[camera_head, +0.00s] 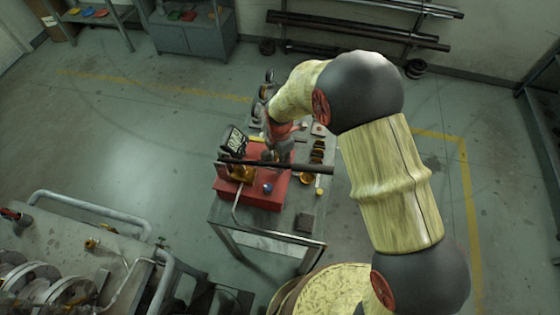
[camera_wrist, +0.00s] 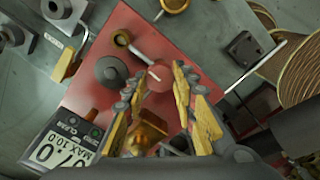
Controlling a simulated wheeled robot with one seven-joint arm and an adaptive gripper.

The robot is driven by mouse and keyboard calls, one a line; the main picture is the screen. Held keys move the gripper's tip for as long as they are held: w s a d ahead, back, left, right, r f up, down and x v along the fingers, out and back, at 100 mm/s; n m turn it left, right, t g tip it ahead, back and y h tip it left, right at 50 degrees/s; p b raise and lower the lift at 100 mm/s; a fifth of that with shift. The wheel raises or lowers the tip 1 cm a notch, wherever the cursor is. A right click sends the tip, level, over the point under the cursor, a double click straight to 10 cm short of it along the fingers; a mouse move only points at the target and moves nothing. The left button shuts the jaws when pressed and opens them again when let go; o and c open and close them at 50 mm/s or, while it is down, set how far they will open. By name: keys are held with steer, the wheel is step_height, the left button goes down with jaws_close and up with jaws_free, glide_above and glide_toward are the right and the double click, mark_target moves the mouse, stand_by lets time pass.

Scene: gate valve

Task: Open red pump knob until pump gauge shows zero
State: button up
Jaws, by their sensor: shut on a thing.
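The red pump (camera_head: 230,185) sits on the grey table, and its red body (camera_wrist: 85,95) fills the middle of the wrist view. The red round knob (camera_wrist: 157,80) lies between my fingertips, with a pale line on its top. My gripper (camera_wrist: 160,78) is shut on this knob, its yellow-padded fingers on either side. In the head view my gripper (camera_head: 279,150) is over the pump, and the knob is hidden there. A brass part (camera_wrist: 145,130) lies under the fingers.
A dark bar (camera_head: 290,165) runs above the pump. Several small parts stand along the table (camera_head: 290,218). A piped machine (camera_head: 80,240) stands at lower left. The floor on the left is clear.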

steer(key=shift+n, duration=0.3)
stand_by(0.4)
steer(key=o, duration=1)
steer(key=shift+o, duration=0.8)
step_height(320, 180, up, 12)
